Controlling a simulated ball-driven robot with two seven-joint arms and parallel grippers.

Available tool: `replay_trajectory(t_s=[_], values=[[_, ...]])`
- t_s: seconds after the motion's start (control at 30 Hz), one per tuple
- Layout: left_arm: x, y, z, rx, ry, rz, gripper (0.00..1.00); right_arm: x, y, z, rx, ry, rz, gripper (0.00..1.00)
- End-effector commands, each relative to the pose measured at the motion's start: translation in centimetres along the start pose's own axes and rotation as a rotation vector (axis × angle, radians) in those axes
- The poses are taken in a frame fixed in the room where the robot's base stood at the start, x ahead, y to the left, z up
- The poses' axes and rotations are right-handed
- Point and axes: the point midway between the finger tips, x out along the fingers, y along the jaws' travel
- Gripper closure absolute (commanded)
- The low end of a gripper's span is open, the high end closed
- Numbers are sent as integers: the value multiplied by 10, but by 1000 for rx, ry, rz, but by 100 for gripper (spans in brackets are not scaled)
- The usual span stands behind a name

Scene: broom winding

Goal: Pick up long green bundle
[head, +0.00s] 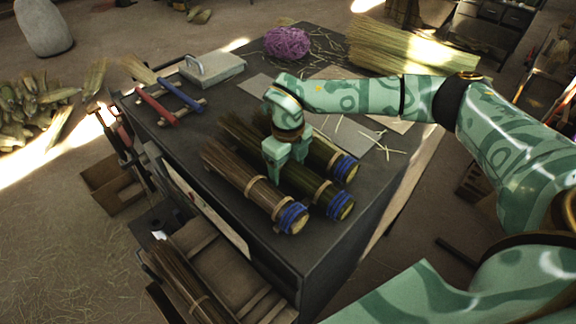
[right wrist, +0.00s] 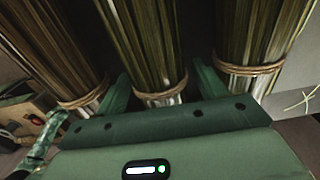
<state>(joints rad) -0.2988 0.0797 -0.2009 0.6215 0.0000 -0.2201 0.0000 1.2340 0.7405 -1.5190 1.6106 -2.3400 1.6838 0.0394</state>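Three straw bundles lie side by side on the dark workbench (head: 255,235), each with blue winding at its near end. The middle one is a long olive-green bundle (head: 311,185); a brown bundle (head: 236,175) lies left of it and another greenish bundle (head: 325,154) right of it. My right gripper (head: 287,162) is lowered over the middle bundle, hiding part of it. In the right wrist view, its open fingers (right wrist: 162,88) straddle the green bundle (right wrist: 145,45) near a tan tie. Firm contact cannot be made out. My left gripper is not in view.
A purple twine ball (head: 287,43) and a large straw pile (head: 400,48) are at the back of the bench. A grey metal block (head: 212,68) and red- and blue-handled tools (head: 157,106) lie at the left. The neighbouring bundles leave narrow gaps beside my fingers.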

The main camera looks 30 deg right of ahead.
Motion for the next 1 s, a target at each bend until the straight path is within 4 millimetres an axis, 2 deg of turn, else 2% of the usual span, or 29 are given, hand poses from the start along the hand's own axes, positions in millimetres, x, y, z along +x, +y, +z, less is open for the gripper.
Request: replay_trajectory(t_s=[0.03,0.13,0.17,0.57,0.77,1.0], values=[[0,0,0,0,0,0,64,0,0,0,0,0,0,44],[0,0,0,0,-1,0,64,0,0,0,0,0,0,72],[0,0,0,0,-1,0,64,0,0,0,0,0,0,77],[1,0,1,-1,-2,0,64,-6,0,0,0,-2,0,77],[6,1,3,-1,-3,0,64,-34,0,1,-2,-5,-1,77],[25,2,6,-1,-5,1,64,-81,36,27,-3,-6,-2,77]])
